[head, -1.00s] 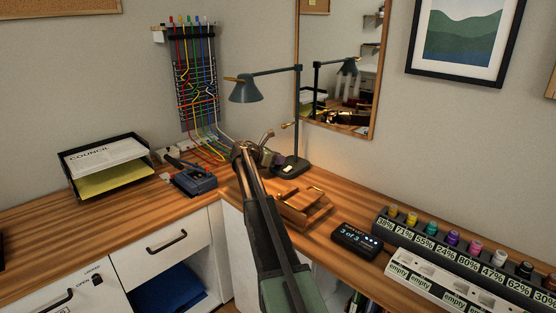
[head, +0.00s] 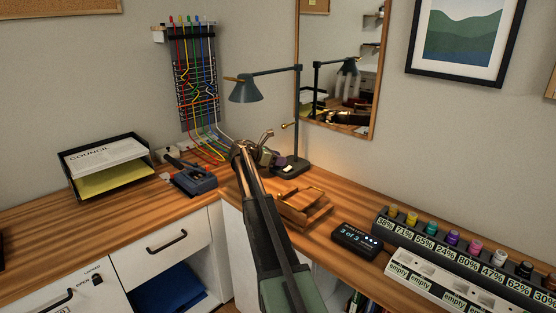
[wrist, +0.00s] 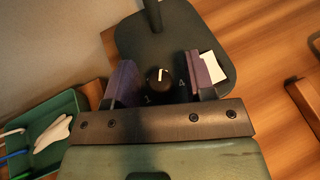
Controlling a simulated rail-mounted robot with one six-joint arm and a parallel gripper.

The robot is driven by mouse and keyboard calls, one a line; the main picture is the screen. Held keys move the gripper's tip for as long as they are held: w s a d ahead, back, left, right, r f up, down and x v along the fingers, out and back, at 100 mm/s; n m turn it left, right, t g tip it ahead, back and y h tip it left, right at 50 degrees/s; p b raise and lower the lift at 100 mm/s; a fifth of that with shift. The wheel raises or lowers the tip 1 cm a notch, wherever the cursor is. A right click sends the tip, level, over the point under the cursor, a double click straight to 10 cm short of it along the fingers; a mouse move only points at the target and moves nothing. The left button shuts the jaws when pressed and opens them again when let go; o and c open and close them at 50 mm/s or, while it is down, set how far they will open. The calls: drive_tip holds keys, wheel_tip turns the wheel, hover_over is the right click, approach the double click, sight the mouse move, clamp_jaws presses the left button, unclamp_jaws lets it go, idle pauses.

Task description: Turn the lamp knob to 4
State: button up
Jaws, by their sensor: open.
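The lamp (head: 247,90) is dark grey-blue and stands at the desk corner on a dark base (head: 291,170). In the wrist view its base (wrist: 155,45) lies under my gripper. The round black knob (wrist: 158,83) on the base has a white pointer mark, which points almost straight up in the picture. A "4" shows to the knob's right and a small mark, perhaps a "1", to its lower left. My gripper (wrist: 161,72) is open, with one purple-padded finger on each side of the knob and visible gaps. In the head view my gripper (head: 266,156) is beside the lamp base, partly hidden.
A white tag (wrist: 212,68) lies on the lamp base by the right finger. A wooden tray (head: 304,207) and a dark display (head: 356,240) stand on the desk to the right. A green tray (wrist: 48,135) is at lower left in the wrist view. A mirror (head: 340,60) hangs behind.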

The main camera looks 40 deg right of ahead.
drive_tip(key=p+v, duration=0.4)
drive_tip(key=v, duration=0.6)
drive_tip(key=shift+a+r, duration=0.1)
drive_tip(key=shift+a, duration=0.35)
